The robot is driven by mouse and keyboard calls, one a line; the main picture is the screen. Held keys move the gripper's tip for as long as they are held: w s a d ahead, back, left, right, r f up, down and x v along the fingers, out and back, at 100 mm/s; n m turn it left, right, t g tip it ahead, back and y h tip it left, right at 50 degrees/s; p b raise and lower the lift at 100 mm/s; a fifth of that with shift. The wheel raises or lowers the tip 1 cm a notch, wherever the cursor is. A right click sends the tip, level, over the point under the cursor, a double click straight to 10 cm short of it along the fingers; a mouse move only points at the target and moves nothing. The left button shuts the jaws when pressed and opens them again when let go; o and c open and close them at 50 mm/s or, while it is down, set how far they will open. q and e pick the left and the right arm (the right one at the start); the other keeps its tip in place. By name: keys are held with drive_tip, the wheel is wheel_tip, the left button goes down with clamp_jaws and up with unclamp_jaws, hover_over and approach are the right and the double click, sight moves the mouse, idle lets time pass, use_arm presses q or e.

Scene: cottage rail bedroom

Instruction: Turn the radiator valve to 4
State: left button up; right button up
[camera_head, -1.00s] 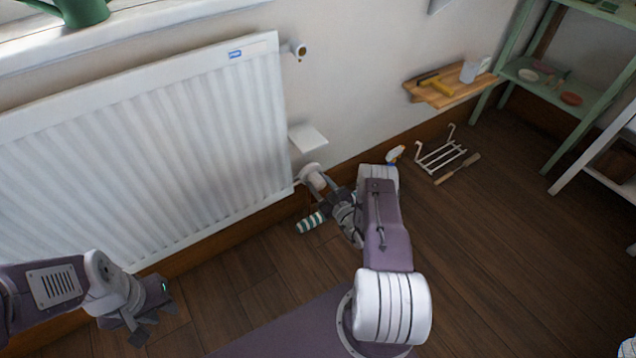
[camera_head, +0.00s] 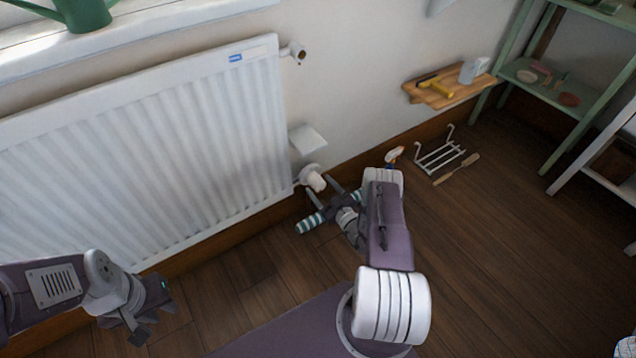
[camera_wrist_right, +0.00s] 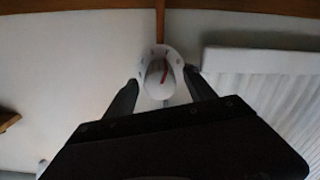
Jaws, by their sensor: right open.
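The white radiator (camera_head: 150,150) hangs on the wall at the left. Its white valve knob (camera_head: 313,178) is at the lower right corner. In the right wrist view the valve knob (camera_wrist_right: 159,76) faces me, with a red mark on its face; no number is readable. My right gripper (camera_head: 322,197) is open, just short of the knob and apart from it. In the wrist view its two fingers (camera_wrist_right: 160,98) stand to either side below the knob. My left gripper (camera_head: 143,318) is at the lower left, away from the valve; its jaw gap is not clear.
A small white shelf (camera_head: 307,138) sits above the valve. A wire rack (camera_head: 440,157) and a wooden stick (camera_head: 457,169) lie on the floor to the right. A wooden wall shelf (camera_head: 452,97) holds tools.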

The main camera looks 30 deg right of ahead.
use_arm(q)
wheel_tip(320, 180, up, 4)
drive_tip(key=shift+f+p, duration=0.25)
drive_tip(key=shift+p, duration=1)
use_arm(e)
drive_tip(key=s, duration=0.7)
drive_tip(key=shift+d, duration=0.25)
